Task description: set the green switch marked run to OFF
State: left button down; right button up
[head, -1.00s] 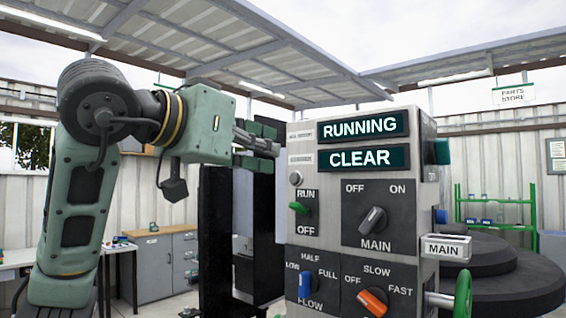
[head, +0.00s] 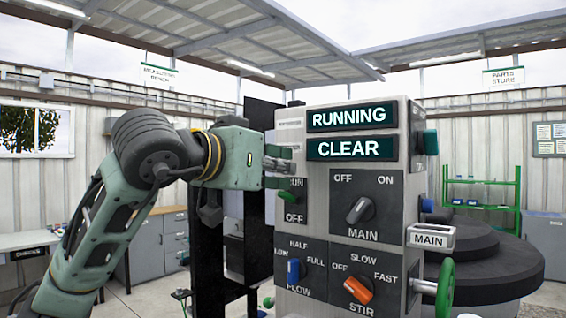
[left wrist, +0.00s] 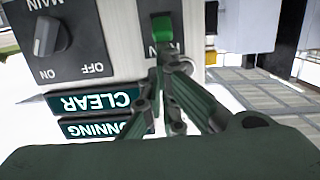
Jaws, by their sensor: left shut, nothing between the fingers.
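The green switch (head: 287,197) sits on a small dark plate marked RUN above and OFF below, at the left of the grey control panel (head: 316,190). The panel's displays read RUNNING (head: 352,117) and CLEAR (head: 350,149). My left gripper (head: 288,166) is shut and empty, just above the switch, partly covering the RUN label. In the left wrist view the panel is upside down; the green switch (left wrist: 162,28) shows just beyond the fingertips of my left gripper (left wrist: 168,62). I cannot tell whether they touch. My right gripper is not in view.
The grey MAIN knob (head: 360,210), blue FLOW knob (head: 293,271) and orange STIR knob (head: 358,290) are on the same panel. A green handwheel (head: 445,288) sticks out at its right. A black post stands behind my left gripper.

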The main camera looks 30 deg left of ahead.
aim_at(284, 195)
pick_arm(q)
jog(key=shift+s+f+t+b, duration=0.2)
jog(key=shift+f+t+b, duration=0.1)
jog(key=shift+b, duration=0.45)
jog(key=shift+s+f+t+b, duration=0.2)
jog(key=shift+t+b, duration=0.2)
jog(key=shift+b, duration=0.5)
jog(key=s+f+t+b, duration=0.1)
jog(key=b, duration=0.1)
jog(key=f+t+b, duration=0.1)
jog(key=f+b, duration=0.1)
jog(key=b, duration=0.1)
jog(key=s+f+t+b, duration=0.1)
jog(key=b, duration=0.1)
jog(key=shift+s+a+f+h+b, duration=0.15)
jog(key=shift+s+f+h+b, duration=0.15)
jog(key=shift+f+b, duration=0.1)
